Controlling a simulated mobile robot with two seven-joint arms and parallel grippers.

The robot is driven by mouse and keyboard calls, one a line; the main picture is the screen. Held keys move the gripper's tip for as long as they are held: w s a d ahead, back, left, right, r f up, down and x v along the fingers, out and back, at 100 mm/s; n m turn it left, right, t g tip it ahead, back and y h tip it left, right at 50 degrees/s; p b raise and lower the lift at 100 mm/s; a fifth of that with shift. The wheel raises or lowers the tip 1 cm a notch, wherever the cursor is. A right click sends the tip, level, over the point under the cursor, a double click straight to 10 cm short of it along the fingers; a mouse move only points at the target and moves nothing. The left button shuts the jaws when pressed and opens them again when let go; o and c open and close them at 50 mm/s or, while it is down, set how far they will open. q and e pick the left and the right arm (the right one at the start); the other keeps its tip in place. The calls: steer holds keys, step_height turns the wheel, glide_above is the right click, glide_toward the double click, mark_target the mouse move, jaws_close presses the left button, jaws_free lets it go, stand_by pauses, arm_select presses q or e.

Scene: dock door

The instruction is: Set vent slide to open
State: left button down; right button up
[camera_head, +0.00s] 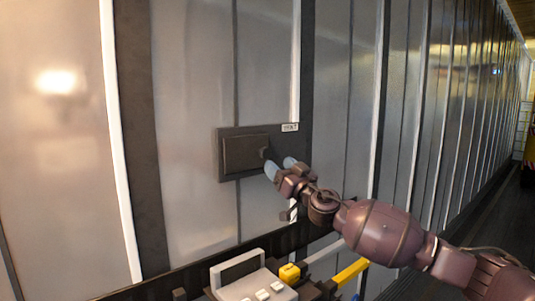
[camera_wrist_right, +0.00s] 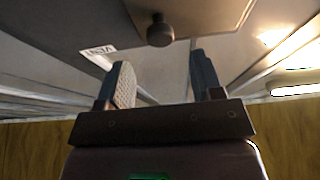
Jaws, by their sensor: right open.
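The vent slide (camera_head: 243,154) is a dark rectangular panel in a dark frame on the grey wall, with a small white label reading VENT (camera_head: 290,127) at its upper right. A small dark knob (camera_head: 265,153) stands out near the panel's right end. My right gripper (camera_head: 280,167) is just below and right of the knob, fingers pointing at the wall. In the right wrist view the fingers (camera_wrist_right: 160,85) are apart with nothing between them, and the round knob (camera_wrist_right: 160,32) is beyond their tips, not touching. My left gripper is out of view.
A white device (camera_head: 250,278) with yellow blocks (camera_head: 290,273) is at the bottom, below the vent. A dark horizontal rail (camera_head: 190,276) runs along the lower wall. The ribbed wall (camera_head: 400,80) recedes to the right beside an open floor.

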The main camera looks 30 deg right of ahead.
mark_target(268, 154)
steer(key=shift+p+x, duration=0.65)
steer(key=shift+x, duration=2.5)
steer(key=shift+f, duration=0.1)
jaws_close()
